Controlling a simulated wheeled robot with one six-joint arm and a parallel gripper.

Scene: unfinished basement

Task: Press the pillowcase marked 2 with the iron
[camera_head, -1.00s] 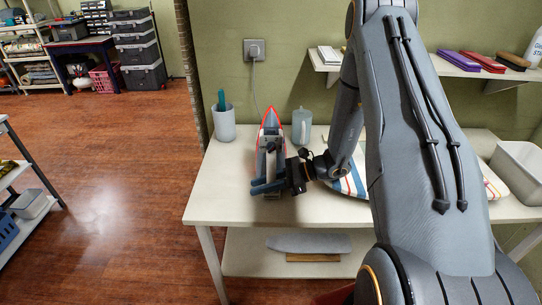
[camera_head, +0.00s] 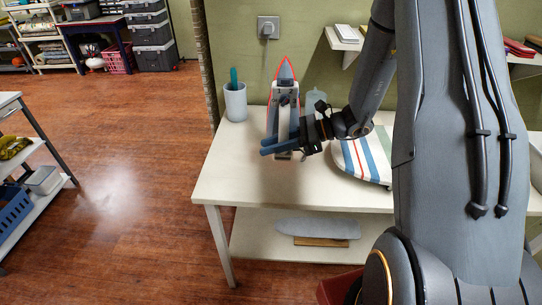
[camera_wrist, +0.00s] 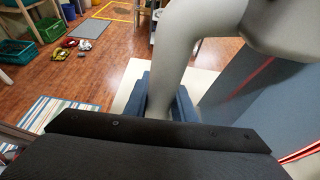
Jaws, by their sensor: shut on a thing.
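The iron (camera_head: 285,98), grey with a red edge, is upright, tip up, above the left part of the white table (camera_head: 240,185). My gripper (camera_head: 277,143) is shut on it, its blue fingers around the lower part. In the wrist view the iron's pale grey handle (camera_wrist: 180,60) stands between the fingers, and its red-edged body (camera_wrist: 260,95) is at the right. I see no number 2, and cannot tell whether this cloth is a pillowcase.
A cup (camera_head: 236,101) with a teal item stands left of the iron. A grey-blue mug (camera_head: 316,101) is behind my gripper. A wall shelf (camera_head: 345,42) is above at right. A grey board (camera_head: 318,228) lies on the lower shelf. The table's front left is clear.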

